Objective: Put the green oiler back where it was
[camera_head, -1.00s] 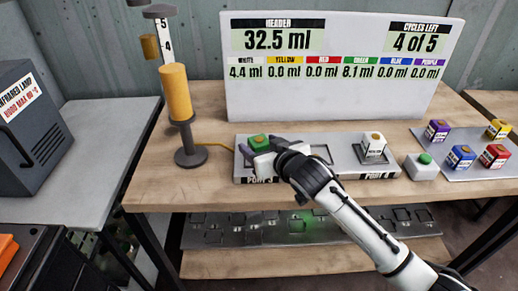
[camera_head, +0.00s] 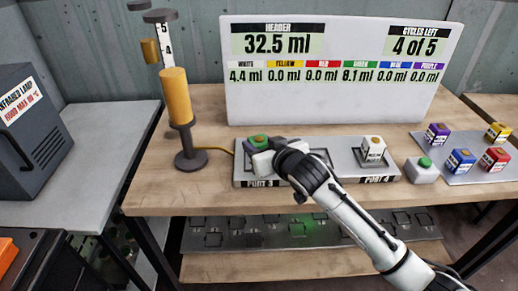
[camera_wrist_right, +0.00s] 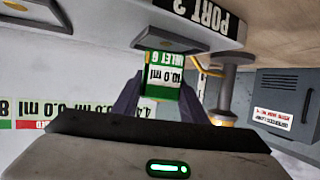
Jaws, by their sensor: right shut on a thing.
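The green oiler (camera_head: 257,141) is a small block with an orange-brown top, at the left end of the port plate above the Port 3 label. My right gripper (camera_head: 258,147) is shut on it, its fingers on either side. In the right wrist view the oiler (camera_wrist_right: 161,70) shows its white label between the two fingers (camera_wrist_right: 166,96). Its base is hidden in the head view, and I cannot tell whether it touches the plate. A lower shelf with a slotted metal plate (camera_head: 213,237) has a green glow near one slot (camera_head: 298,229). My left gripper is not in view.
A white oiler (camera_head: 373,147) stands at Port 4. A white box with a green button (camera_head: 421,170) is to its right. Purple, yellow, blue and red oilers stand on the right tray (camera_head: 453,150). A yellow cylinder on a stand (camera_head: 176,97) is left; a display (camera_head: 340,95) stands behind.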

